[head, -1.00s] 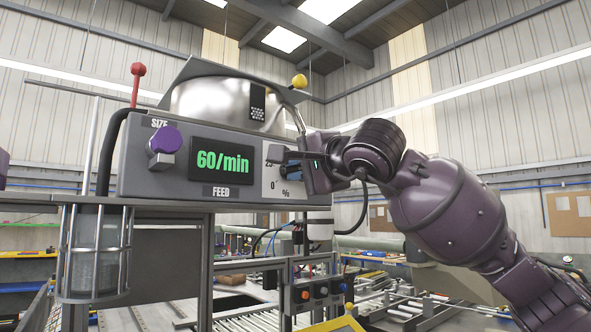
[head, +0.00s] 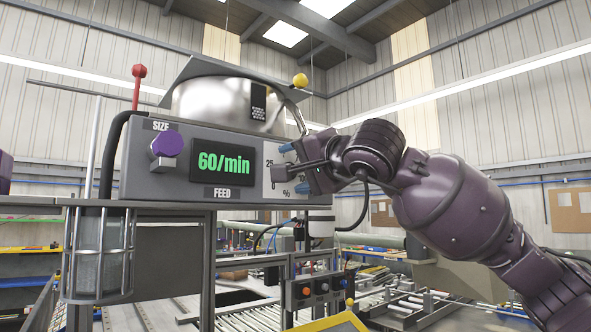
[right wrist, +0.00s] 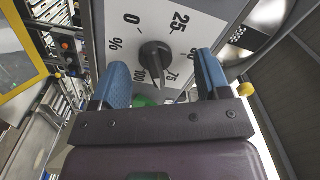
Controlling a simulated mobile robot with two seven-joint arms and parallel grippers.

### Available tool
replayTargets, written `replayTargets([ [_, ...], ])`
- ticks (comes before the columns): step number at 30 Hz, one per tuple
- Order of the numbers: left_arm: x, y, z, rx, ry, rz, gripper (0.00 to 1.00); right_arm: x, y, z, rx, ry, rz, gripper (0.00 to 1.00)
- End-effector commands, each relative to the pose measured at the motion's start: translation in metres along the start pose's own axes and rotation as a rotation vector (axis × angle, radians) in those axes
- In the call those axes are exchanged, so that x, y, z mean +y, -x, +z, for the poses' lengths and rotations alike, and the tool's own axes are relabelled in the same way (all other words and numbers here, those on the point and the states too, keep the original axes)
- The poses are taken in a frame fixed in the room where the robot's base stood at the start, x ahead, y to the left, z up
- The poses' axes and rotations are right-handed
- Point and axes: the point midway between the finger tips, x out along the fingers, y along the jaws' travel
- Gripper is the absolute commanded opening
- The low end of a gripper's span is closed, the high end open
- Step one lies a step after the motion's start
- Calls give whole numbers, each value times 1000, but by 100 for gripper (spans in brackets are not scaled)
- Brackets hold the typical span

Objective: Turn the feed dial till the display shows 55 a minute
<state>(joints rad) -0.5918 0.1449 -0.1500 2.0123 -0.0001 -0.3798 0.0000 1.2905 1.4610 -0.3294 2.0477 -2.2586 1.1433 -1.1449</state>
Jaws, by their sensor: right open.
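The green display (head: 223,162) on the grey machine panel reads 60/min, above the word FEED. A black dial knob (right wrist: 155,55) shows in the right wrist view, on a white plate with a scale from 0 to 100 %. Its pointer is toward the 75 to 100 side. In the head view my right gripper (head: 294,168) is at the panel's right end and hides the knob. Its blue fingers are open, one on each side of the knob in the wrist view (right wrist: 163,85); they look apart from it. My left gripper is out of view.
A purple knob (head: 166,144) marked SIZE is left of the display. A metal bowl (head: 228,102) sits on top, with a red-ball lever (head: 138,85) and a yellow ball (head: 300,80). A button box (head: 318,290) and rollers are below.

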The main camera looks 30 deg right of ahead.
Motion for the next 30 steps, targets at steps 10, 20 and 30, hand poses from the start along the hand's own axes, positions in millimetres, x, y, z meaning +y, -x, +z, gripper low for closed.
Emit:
replayTargets([
  [10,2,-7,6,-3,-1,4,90,3,-1,1,-2,-256,4,70],
  [20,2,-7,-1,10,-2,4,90,0,0,1,-1,-251,2,70],
  [30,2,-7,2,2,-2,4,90,0,0,1,-1,-251,2,36],
])
